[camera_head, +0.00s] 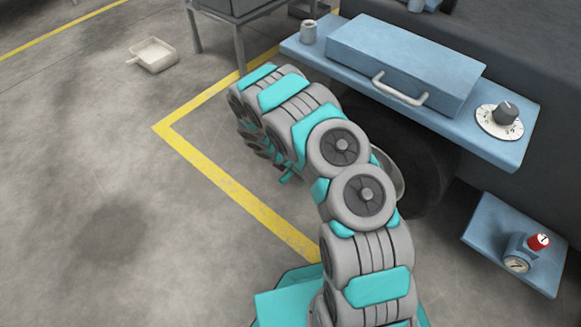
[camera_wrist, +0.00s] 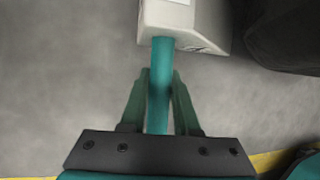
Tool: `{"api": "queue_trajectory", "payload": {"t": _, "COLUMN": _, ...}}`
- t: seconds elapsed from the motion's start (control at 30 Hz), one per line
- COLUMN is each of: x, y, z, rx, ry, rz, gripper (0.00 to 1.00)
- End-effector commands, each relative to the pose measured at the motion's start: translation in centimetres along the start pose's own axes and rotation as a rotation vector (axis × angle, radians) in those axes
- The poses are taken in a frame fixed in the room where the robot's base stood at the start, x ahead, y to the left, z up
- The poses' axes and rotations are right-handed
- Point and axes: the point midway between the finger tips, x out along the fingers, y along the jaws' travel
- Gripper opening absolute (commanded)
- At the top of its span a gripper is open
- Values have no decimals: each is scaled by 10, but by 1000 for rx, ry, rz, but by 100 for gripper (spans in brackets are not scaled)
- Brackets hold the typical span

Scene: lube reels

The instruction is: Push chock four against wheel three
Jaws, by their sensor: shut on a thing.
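A pale grey-white chock (camera_wrist: 185,22) is at the top of the wrist view, with a teal handle (camera_wrist: 160,80) running toward me. My gripper (camera_wrist: 160,90) is shut on that handle; its green fingers lie on both sides. A label shows only in part, and I cannot read a number. A dark rounded form, likely the wheel (camera_wrist: 285,35), is right of the chock; a narrow gap seems to separate them. In the head view, my arm hides the chock, and a dark wheel (camera_head: 430,170) shows under the blue shelf. I cannot read a wheel number.
The blue shelf (camera_head: 430,118) with a handled box (camera_head: 400,70) and a dial (camera_head: 503,118) overhangs the wheel. A lower blue step (camera_head: 500,245) is at right. A yellow floor line (camera_head: 230,185) and a pale tray (camera_head: 152,55) lie left; open floor surrounds them.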

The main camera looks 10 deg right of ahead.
Motion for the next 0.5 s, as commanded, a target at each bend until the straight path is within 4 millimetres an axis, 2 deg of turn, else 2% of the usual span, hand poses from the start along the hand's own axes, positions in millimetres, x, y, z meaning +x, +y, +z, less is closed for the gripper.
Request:
{"api": "queue_trajectory", "payload": {"t": 0.1, "x": 2, "y": -10, "z": -1, "rx": 1, "ry": 0, "rz": -4, "gripper": 0}}
{"api": "queue_trajectory", "payload": {"t": 0.5, "x": 7, "y": -30, "z": -3, "rx": 2, "ry": 1, "rz": -4, "gripper": 0}}
